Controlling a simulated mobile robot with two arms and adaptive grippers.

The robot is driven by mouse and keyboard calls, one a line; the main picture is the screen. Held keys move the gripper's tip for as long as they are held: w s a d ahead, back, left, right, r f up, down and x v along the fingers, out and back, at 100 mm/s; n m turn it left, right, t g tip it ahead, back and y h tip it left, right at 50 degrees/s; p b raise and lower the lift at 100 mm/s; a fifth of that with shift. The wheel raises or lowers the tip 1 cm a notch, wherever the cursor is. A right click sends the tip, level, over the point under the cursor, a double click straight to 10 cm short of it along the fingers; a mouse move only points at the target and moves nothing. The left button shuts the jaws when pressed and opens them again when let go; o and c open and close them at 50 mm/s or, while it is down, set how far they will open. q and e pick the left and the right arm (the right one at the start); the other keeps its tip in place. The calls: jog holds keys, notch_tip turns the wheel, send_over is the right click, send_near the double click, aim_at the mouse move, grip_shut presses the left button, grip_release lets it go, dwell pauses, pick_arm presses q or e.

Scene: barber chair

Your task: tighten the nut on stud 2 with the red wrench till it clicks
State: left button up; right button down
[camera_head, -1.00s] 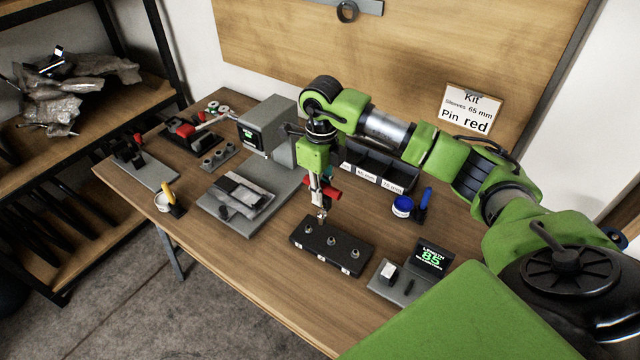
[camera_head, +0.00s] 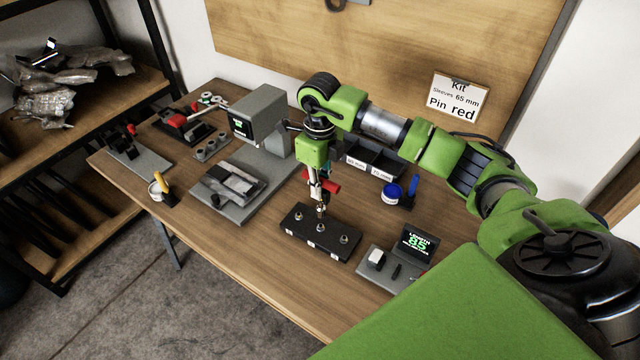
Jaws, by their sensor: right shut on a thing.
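My right gripper (camera_head: 318,188) hangs pointing down above the black stud block and is shut on a tool with a red part, the red wrench (camera_head: 331,187). The wrench's lower end is over the block, close above the middle stud; I cannot tell whether it touches a nut. The stud block (camera_head: 330,247) has three studs in a row: left (camera_head: 298,215), middle (camera_head: 320,227) and right (camera_head: 344,239). The small white labels on its front are too small to read. My left gripper is not in view.
A grey display stand reading 85 (camera_head: 415,243) is right of the block. A blue tub (camera_head: 392,194) and dark bins (camera_head: 372,160) stand behind. A grey machine (camera_head: 260,118) and a fixture plate (camera_head: 215,198) are at left. The table's front strip is clear.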

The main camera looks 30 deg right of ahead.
jog(key=shift+f+b, duration=0.45)
jog(key=shift+f, duration=0.3)
jog(key=shift+f+b, duration=1.4)
jog(key=shift+f, duration=0.35)
jog(key=shift+r, duration=0.2)
jog(key=shift+f+b, duration=0.7)
jog(key=shift+f, duration=0.05)
jog(key=shift+m, duration=0.8)
jog(key=m, duration=0.3)
jog(key=shift+p, duration=0.4)
